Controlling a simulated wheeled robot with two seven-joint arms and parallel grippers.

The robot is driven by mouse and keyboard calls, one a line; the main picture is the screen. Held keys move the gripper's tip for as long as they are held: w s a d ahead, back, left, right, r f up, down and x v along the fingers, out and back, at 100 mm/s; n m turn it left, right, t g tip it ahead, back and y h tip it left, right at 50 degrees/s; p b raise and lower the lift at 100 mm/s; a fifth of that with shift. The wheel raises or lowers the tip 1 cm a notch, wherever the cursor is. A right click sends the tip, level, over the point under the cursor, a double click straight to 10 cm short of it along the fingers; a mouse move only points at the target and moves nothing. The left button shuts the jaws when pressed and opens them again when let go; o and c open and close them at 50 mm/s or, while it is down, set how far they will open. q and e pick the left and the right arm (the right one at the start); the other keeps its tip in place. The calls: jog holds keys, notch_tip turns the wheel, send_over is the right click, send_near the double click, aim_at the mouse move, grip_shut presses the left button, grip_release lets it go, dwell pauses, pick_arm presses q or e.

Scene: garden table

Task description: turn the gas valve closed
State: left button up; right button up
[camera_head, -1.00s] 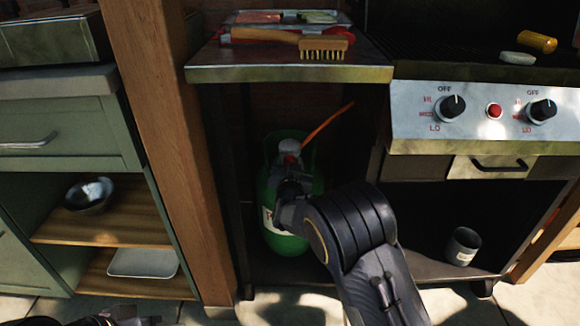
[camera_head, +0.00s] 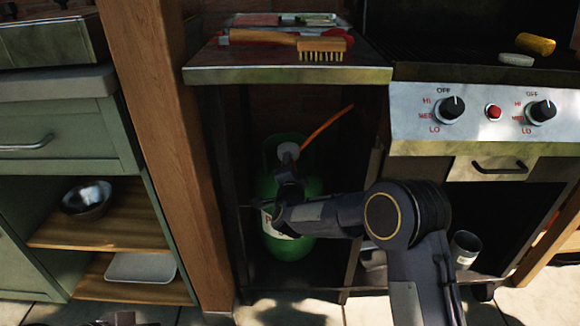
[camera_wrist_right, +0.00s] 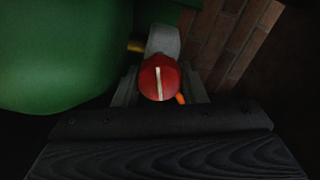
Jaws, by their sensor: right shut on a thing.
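The green gas bottle (camera_head: 285,246) stands upright on the floor of the open cabinet under the grill's side shelf. Its grey valve top (camera_head: 288,150) shows above my right gripper (camera_head: 288,178), with the orange hose (camera_head: 328,124) rising to the right. In the right wrist view the red valve knob (camera_wrist_right: 159,78) with a white stripe, nearly upright in the picture, sits between the fingers of my right gripper (camera_wrist_right: 160,90), which is shut on it. In the head view the knob is hidden. A dark sliver, perhaps my left gripper (camera_head: 122,318), shows at the bottom edge; its jaws are not visible.
A wooden post (camera_head: 165,150) stands left of the cabinet. A grey cup (camera_head: 465,249) stands at the right. A brush (camera_head: 321,49) lies on the shelf (camera_head: 290,76) above. The brick wall (camera_wrist_right: 235,45) is close behind the knob.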

jog(key=shift+f+m, duration=0.1)
jog(key=shift+m, duration=1.1)
jog(key=o, duration=1)
jog(key=shift+c, duration=0.2)
jog(key=s+p, duration=0.2)
jog(key=s, duration=0.6)
